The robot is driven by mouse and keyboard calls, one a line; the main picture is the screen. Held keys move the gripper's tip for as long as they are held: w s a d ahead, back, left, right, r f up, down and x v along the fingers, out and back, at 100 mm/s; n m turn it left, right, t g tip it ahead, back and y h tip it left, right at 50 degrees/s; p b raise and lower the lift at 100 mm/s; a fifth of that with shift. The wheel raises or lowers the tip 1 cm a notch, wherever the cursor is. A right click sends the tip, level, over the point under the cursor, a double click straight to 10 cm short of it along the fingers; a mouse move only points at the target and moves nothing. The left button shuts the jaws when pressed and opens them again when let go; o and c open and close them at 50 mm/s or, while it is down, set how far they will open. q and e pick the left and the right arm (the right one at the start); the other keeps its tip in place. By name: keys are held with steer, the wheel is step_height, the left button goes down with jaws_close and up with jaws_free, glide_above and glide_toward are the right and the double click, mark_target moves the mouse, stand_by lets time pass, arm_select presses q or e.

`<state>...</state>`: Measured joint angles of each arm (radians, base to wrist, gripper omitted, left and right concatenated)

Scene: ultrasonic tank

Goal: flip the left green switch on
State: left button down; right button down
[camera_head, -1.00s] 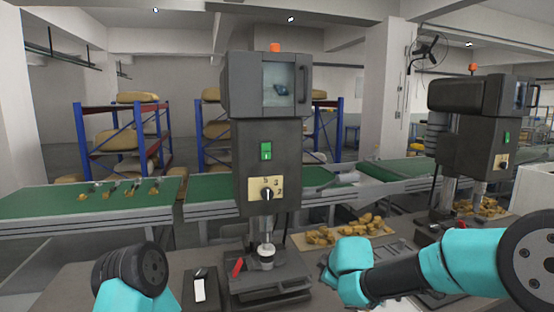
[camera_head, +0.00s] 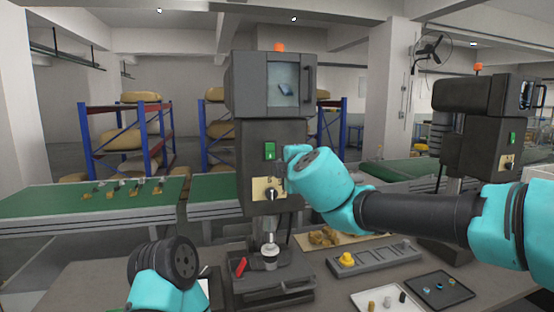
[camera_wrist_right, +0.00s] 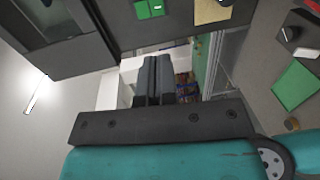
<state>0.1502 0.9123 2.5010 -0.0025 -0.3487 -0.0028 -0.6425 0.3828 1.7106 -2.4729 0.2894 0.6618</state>
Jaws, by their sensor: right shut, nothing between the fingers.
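The left green switch (camera_head: 270,151) is on the dark front of the near machine, above a dial plate (camera_head: 267,189). In the right wrist view the green switch (camera_wrist_right: 148,9) shows at the top edge, beyond the fingertips and apart from them. My right gripper (camera_wrist_right: 154,62) is shut and empty, its dark fingers side by side. In the head view my teal right wrist is raised just right of the switch and mostly hides the fingers. My left arm is low at the left, with its gripper out of view.
A second machine with its own green switch (camera_head: 513,138) stands at the right. A grey slotted tray (camera_head: 382,262), a white tray (camera_head: 388,299) and a black tray (camera_head: 440,289) lie on the table. A green conveyor (camera_head: 95,198) runs behind.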

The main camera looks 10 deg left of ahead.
mark_target(270, 157)
steer(key=shift+w, duration=0.15)
steer(key=x, duration=1.3)
steer(key=shift+w+a, duration=0.25)
steer(key=shift+w, duration=0.05)
